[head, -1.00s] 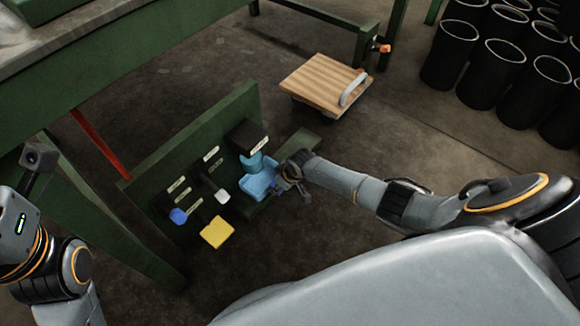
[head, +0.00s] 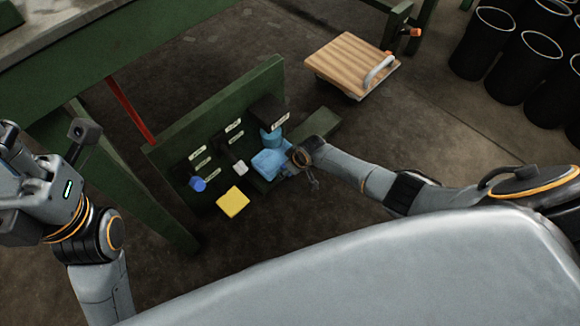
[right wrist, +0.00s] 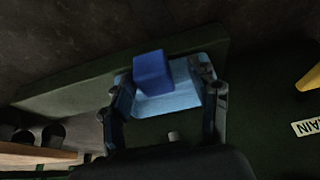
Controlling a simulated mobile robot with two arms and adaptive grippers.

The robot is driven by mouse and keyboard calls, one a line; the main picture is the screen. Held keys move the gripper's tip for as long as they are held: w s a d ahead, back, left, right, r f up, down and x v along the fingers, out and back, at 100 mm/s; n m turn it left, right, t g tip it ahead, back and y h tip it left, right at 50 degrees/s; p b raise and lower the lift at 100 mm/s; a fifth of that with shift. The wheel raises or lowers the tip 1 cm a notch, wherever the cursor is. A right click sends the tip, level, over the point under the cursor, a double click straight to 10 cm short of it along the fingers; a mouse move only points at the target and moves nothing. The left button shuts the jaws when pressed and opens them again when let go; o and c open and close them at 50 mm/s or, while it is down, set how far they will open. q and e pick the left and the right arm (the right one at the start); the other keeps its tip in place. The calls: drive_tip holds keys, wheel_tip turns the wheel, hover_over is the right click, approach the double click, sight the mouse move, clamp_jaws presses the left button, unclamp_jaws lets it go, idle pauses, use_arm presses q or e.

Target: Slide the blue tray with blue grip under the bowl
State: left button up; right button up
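The light blue tray (head: 268,163) is low on the green panel, just below a blue rounded part (head: 271,139) that may be the bowl. In the right wrist view the tray (right wrist: 180,100) lies beyond my fingers, with a dark blue block-shaped grip (right wrist: 154,72) in front of it. My right gripper (head: 298,161) is beside the tray. In its wrist view the fingers (right wrist: 160,90) are spread on both sides of the grip, with gaps showing. My left gripper (head: 12,150) is at the far left edge, partly cut off, far from the tray.
The green panel (head: 228,112) carries white labels, a black box (head: 267,112), a dark blue knob (head: 198,184), a white knob (head: 240,167) and a yellow piece (head: 232,201). A wooden-topped cart (head: 350,62) and black bins (head: 526,68) stand beyond. Floor between is clear.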

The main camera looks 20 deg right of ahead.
drive_tip(key=shift+s+d+r, duration=0.2)
drive_tip(key=shift+r, duration=0.45)
drive_tip(key=v, duration=1)
drive_tip(key=shift+r, duration=0.3)
drive_tip(key=shift+s, duration=0.15)
